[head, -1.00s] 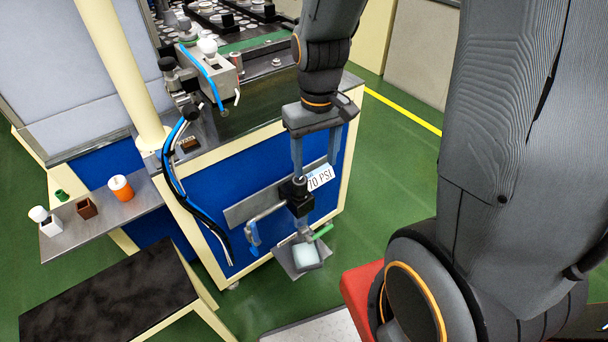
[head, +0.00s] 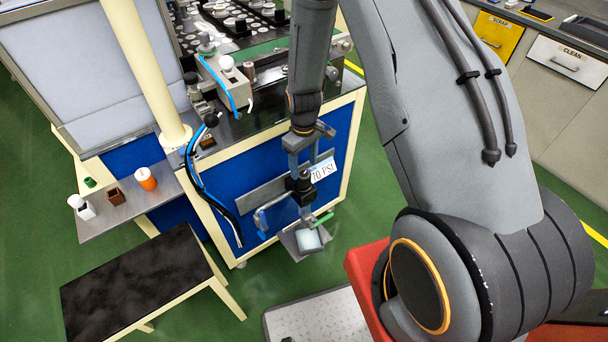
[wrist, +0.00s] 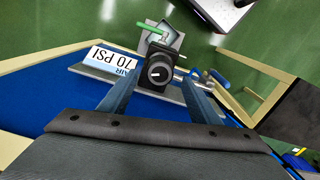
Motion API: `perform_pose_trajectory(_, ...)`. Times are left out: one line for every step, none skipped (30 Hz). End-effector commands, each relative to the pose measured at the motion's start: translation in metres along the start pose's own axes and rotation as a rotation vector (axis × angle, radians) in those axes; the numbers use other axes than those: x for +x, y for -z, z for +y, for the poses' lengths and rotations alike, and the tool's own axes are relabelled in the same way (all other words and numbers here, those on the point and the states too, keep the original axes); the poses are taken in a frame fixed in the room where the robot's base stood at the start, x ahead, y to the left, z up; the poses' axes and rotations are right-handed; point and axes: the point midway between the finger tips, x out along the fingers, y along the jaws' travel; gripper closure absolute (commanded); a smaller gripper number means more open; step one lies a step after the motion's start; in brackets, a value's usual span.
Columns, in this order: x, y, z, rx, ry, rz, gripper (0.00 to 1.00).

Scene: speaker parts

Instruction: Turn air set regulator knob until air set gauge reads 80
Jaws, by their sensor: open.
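The air set regulator is a dark block with a round black knob (wrist: 158,73), which has a pale centre and a mark. It is mounted on a grey plate on the blue front of the bench and also shows in the head view (head: 300,186). A white air set tag (head: 322,169) beside it reads 70 PSI; it also shows in the wrist view (wrist: 110,65). My gripper (wrist: 161,78) is open, with one finger on each side of the knob and gaps visible. In the head view my gripper (head: 303,172) points down at the regulator, where the knob's top is partly hidden.
Blue and black hoses (head: 205,190) run down the bench front at left. A black-topped stool (head: 140,285) and a small shelf (head: 120,212) with several small parts stand at left.

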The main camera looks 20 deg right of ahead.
Motion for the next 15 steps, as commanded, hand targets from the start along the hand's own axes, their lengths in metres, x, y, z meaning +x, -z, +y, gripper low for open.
perform_pose_trajectory(0.007, -0.001, -0.001, 0.0, 0.001, -0.002, 0.43)
perform_pose_trajectory(0.011, -0.001, -0.001, 0.0, 0.001, -0.002, 0.43)
perform_pose_trajectory(0.016, -0.001, -0.001, 0.001, 0.001, -0.002, 0.43)
perform_pose_trajectory(0.021, -0.001, -0.001, 0.001, 0.001, -0.003, 0.43)
perform_pose_trajectory(0.025, -0.001, -0.001, 0.001, 0.001, -0.002, 0.43)
perform_pose_trajectory(0.03, -0.001, -0.001, 0.001, 0.001, -0.002, 0.43)
perform_pose_trajectory(0.034, -0.002, -0.001, 0.001, 0.001, -0.003, 0.43)
perform_pose_trajectory(0.037, -0.001, -0.001, 0.001, 0.001, -0.002, 0.43)
perform_pose_trajectory(0.042, -0.001, -0.001, 0.001, 0.001, -0.001, 0.43)
perform_pose_trajectory(0.045, -0.001, -0.001, 0.001, 0.001, -0.001, 0.43)
perform_pose_trajectory(0.048, -0.001, -0.001, 0.001, 0.001, -0.001, 0.43)
perform_pose_trajectory(0.052, -0.001, -0.001, 0.001, 0.001, -0.002, 0.43)
perform_pose_trajectory(0.054, -0.001, -0.001, 0.001, 0.001, -0.001, 0.43)
perform_pose_trajectory(0.056, -0.001, 0.0, 0.001, 0.0, -0.001, 0.43)
perform_pose_trajectory(0.058, 0.0, 0.0, 0.001, 0.0, 0.0, 0.43)
